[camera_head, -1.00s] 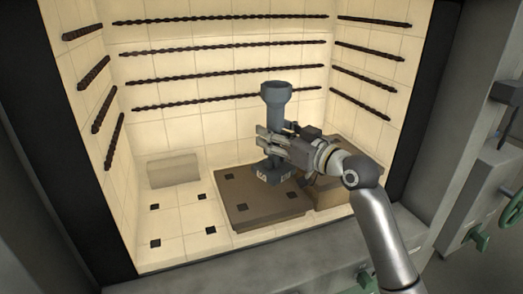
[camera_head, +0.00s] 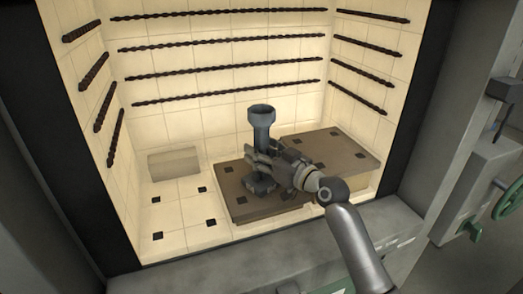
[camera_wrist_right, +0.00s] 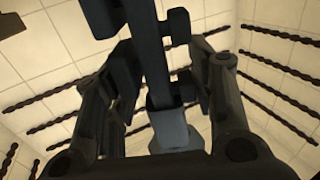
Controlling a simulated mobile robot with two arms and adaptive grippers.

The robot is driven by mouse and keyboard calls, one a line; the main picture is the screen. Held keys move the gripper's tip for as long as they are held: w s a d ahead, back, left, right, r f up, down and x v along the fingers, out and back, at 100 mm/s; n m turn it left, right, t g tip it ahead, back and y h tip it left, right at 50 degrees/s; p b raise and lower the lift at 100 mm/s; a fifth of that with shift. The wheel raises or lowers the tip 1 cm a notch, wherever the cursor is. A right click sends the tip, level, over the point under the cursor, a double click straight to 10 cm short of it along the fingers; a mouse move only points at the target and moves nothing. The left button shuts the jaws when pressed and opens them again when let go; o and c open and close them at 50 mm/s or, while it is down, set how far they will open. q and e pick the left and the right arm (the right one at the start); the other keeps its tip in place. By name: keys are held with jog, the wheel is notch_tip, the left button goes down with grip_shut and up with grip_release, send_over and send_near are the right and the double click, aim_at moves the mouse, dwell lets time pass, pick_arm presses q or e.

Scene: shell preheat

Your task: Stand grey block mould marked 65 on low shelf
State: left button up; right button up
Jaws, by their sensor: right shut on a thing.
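The grey block mould (camera_head: 262,128) is upright, with a flared cup on top, a narrow stem and a wider block base. My right gripper (camera_head: 262,163) is shut around its stem, coming from the right. The mould also shows in the wrist view (camera_wrist_right: 172,127) between my dark fingers. Its base is over the brown low shelf (camera_head: 238,209); I cannot tell whether it touches. The number 65 is not readable now. My left gripper is not in view.
A higher brown shelf (camera_head: 345,150) stands right behind the low one. A pale block (camera_head: 173,163) sits at the back left of the tiled floor. Dark twisted heating rods (camera_head: 225,68) line the back and side walls. The front left floor is clear.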

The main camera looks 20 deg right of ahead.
jog(key=o, duration=1.4)
jog(key=shift+s, duration=0.1)
jog(key=shift+c, duration=0.2)
jog(key=shift+s+d, duration=0.15)
jog(key=shift+s, duration=0.15)
jog(key=b+v, duration=0.3)
jog(key=v, duration=0.8)
jog(key=shift+b, duration=0.3)
jog(key=shift+s+r, duration=0.1)
jog(key=shift+s, duration=0.05)
